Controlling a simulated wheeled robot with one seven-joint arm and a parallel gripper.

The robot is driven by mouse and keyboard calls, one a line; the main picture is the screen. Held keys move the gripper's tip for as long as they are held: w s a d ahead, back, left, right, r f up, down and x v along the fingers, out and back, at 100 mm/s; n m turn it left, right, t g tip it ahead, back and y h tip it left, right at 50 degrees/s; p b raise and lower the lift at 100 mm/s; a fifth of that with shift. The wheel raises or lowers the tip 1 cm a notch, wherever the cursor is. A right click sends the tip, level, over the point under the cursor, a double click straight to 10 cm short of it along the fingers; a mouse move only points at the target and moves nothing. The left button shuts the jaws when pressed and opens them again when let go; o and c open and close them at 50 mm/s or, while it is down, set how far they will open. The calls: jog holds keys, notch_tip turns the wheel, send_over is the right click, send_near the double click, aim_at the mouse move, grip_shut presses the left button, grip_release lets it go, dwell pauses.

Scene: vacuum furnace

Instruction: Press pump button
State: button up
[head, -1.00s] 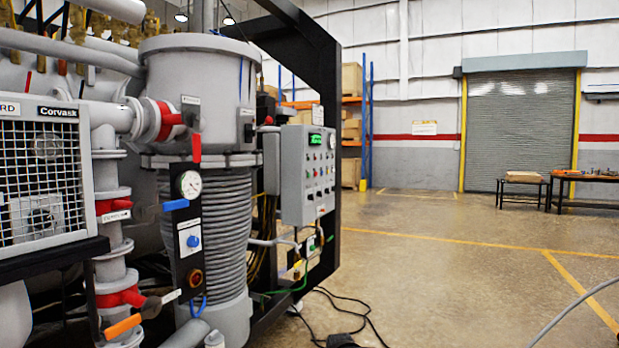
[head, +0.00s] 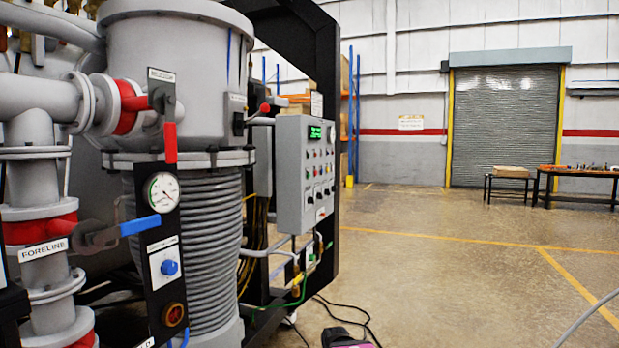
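The grey control box (head: 291,173) is mounted on the black frame, right of the large ribbed grey cylinder. Its front carries a green-lit display (head: 314,132) and several small coloured buttons and knobs (head: 319,168). The labels are too small to read, so I cannot tell which one is the pump button. A black gauge panel (head: 160,250) stands nearer, with a round dial, a blue knob (head: 170,267) and a dark red-orange round button (head: 174,314). My gripper is not in view.
A red-handled valve (head: 165,120) and a blue-handled foreline valve (head: 115,232) stick out at the left. Black cables (head: 350,318) lie on the floor below the box. Open concrete floor (head: 450,270) spreads to the right, with tables (head: 580,178) far back.

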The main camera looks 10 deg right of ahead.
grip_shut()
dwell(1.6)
